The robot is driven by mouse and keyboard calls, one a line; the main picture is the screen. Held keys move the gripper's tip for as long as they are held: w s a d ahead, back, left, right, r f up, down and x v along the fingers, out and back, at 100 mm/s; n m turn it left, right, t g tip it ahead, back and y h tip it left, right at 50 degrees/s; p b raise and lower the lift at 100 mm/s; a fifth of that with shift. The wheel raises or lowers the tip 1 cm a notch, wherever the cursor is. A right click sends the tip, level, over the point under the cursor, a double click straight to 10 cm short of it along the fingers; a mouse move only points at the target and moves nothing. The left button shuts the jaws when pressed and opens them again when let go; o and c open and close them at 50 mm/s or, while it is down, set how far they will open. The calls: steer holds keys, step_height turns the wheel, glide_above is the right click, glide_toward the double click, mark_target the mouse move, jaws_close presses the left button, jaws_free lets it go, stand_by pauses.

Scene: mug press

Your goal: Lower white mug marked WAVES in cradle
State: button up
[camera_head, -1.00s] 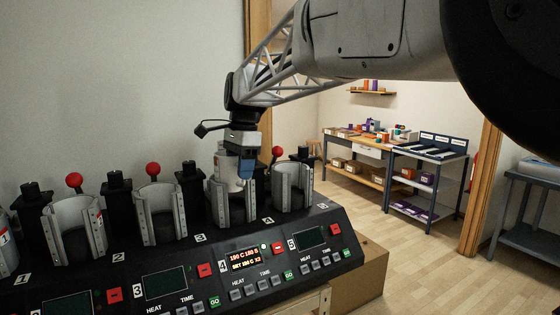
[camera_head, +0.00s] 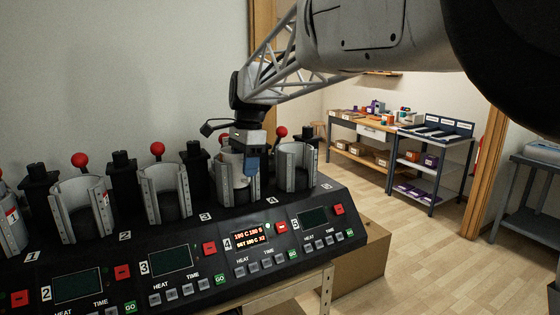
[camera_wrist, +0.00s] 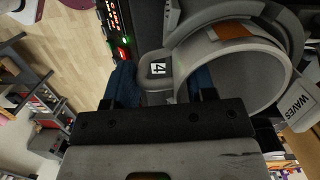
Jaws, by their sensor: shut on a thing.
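The white mug (camera_wrist: 235,75) fills the right of the wrist view, with its open mouth facing the camera. A white tag reading WAVES (camera_wrist: 300,105) shows at its rim, and an orange-brown patch lies on its side. My gripper (camera_wrist: 160,85) is shut on the mug's handle, with a blue finger on either side. In the head view, my gripper (camera_head: 251,163) is at the grey cradle of station 4 (camera_head: 240,194), and the mug (camera_head: 231,163) is down between its walls. My gripper and the cradle hide much of the mug, and its base cannot be seen.
Other cradles stand in the black press row, including station 5's (camera_head: 298,167) close on the right and station 3's (camera_head: 164,191) on the left. Red-knobbed levers (camera_head: 281,132) rise behind them. Station 4's display (camera_head: 249,237) is lit. A workbench (camera_head: 365,130) stands far back.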

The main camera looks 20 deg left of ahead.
stand_by(0.3)
steer(key=o, duration=1.2)
steer(key=shift+r, duration=0.1)
steer(key=shift+w+d+r, duration=0.1)
steer(key=shift+w+r, duration=0.05)
steer(key=shift+r, duration=1.1)
steer(key=shift+w+d+r, duration=0.1)
steer(key=shift+w+r, duration=0.05)
steer(key=shift+r, duration=1.1)
steer(key=shift+w+d+r, duration=0.1)
steer(key=shift+w+r, duration=0.05)
steer(key=shift+r, duration=1.1)
